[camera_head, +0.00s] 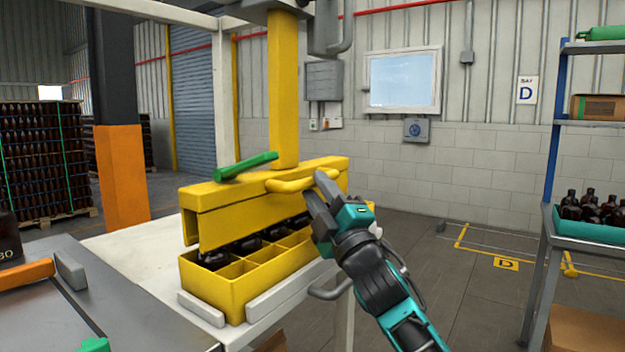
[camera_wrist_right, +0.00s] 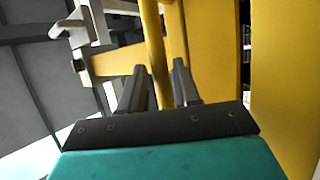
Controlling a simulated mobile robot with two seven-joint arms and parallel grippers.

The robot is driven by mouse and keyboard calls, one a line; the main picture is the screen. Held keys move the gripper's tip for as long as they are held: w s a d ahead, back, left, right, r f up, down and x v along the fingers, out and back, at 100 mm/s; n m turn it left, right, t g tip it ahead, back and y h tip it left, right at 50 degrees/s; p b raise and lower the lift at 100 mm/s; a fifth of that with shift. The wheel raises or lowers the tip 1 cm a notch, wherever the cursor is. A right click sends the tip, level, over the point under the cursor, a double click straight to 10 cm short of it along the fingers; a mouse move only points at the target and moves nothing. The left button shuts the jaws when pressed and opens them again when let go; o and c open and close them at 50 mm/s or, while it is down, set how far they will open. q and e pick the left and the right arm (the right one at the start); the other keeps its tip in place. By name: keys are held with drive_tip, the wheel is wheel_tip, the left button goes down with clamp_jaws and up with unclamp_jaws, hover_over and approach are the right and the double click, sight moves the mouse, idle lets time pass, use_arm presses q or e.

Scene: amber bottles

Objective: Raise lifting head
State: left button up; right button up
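The yellow lifting head (camera_head: 215,199) is a long beam on a yellow column (camera_head: 283,90). It hangs low over a yellow divided crate (camera_head: 212,290), with dark bottles (camera_head: 243,247) showing between them. A yellow bar handle (camera_head: 290,185) sticks out of the head's front, and a green lever (camera_head: 245,166) lies on top. My right gripper (camera_head: 322,197) is at the handle's right end. In the right wrist view the yellow bar (camera_wrist_right: 153,40) runs between the fingers (camera_wrist_right: 160,80), with a narrow gap visible beside it.
The crate stands on a white table (camera_head: 130,245) between low grey guides (camera_head: 201,309). A grey surface (camera_head: 120,310) lies at the front left. A shelf (camera_head: 590,122) with bottles stands at the right. The floor (camera_head: 470,200) behind my right arm is clear.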

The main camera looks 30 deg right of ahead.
sight(315, 185)
drive_tip(key=shift+x, duration=1.5)
clamp_jaws()
